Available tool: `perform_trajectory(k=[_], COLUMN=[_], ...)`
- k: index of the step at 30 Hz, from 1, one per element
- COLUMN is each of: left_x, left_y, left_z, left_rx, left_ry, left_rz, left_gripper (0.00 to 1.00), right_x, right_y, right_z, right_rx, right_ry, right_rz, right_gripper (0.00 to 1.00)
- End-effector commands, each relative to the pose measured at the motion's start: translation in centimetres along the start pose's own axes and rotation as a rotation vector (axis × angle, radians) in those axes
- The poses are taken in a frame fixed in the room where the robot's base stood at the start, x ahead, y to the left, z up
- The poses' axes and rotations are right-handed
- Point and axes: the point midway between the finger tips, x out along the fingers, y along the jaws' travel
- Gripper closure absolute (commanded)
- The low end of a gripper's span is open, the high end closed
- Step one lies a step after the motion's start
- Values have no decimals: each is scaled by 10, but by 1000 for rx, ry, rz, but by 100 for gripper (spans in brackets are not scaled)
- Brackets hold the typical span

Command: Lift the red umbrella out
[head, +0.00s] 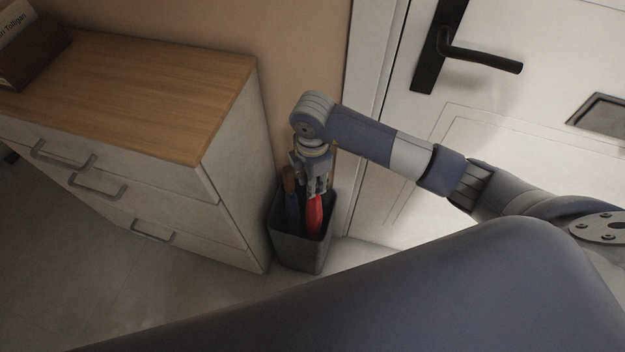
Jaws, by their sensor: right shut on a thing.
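The red umbrella (315,215) stands in a dark grey square bin (300,252) on the floor. Its lower part is hidden inside the bin. My right gripper (318,190) points down over the bin and is shut on the top of the red umbrella. A dark blue umbrella (292,205) with a brown handle (289,178) stands in the same bin, just left of the red one and close to the gripper. My left gripper is not in view.
A white dresser (150,190) with a wooden top stands close to the bin's left side. A white door (400,110) with a black handle (485,58) is behind my right arm. Open floor (130,290) lies at the front left.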

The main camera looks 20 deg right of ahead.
Motion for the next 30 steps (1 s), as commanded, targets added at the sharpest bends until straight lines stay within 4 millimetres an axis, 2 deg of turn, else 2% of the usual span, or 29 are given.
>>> perform_trajectory(k=[1,21,25,30], left_x=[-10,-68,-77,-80], left_y=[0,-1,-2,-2], left_z=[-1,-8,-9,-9], left_rx=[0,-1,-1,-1], left_ry=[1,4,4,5], left_rz=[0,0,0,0], left_gripper=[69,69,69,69], right_x=[-11,-78,-88,-91], right_y=[1,0,0,0], right_z=[0,0,0,0], right_rx=[0,0,0,0], right_ry=[0,1,1,1], right_rz=[2,1,1,0], right_gripper=[100,100,100,100])
